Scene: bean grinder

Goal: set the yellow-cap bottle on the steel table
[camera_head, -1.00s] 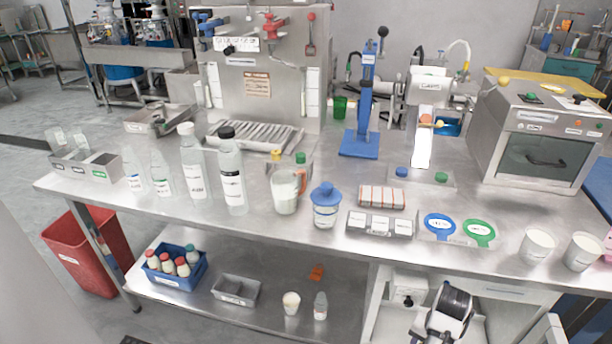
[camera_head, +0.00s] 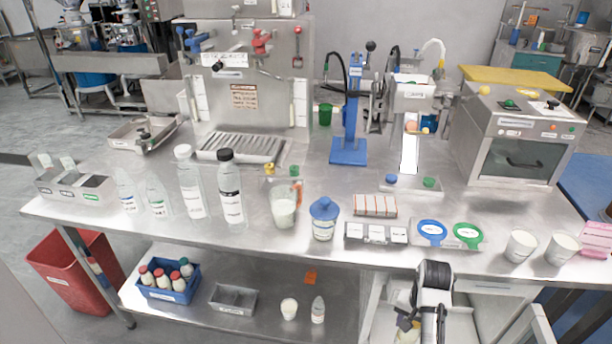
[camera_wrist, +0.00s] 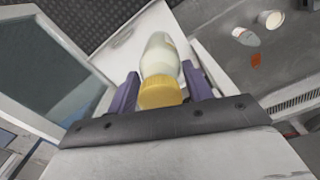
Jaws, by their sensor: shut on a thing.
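The yellow-cap bottle (camera_wrist: 160,62) shows in the wrist view with its yellow cap (camera_wrist: 160,92) toward the camera and its pale body beyond. My gripper (camera_wrist: 161,75) is shut on it, with a purple finger on each side. In the head view my gripper (camera_head: 406,323) is low in front of the table, by the open space under its right part; I cannot make out the bottle clearly there. The steel table (camera_head: 320,182) has its top well above my gripper.
Along the table's front stand clear bottles (camera_head: 231,195), a beaker (camera_head: 284,210), a blue-lidded jar (camera_head: 324,222), ring holders (camera_head: 432,234) and white cups (camera_head: 521,245). The lower shelf holds a blue crate (camera_head: 168,288). Some bare steel shows mid-table.

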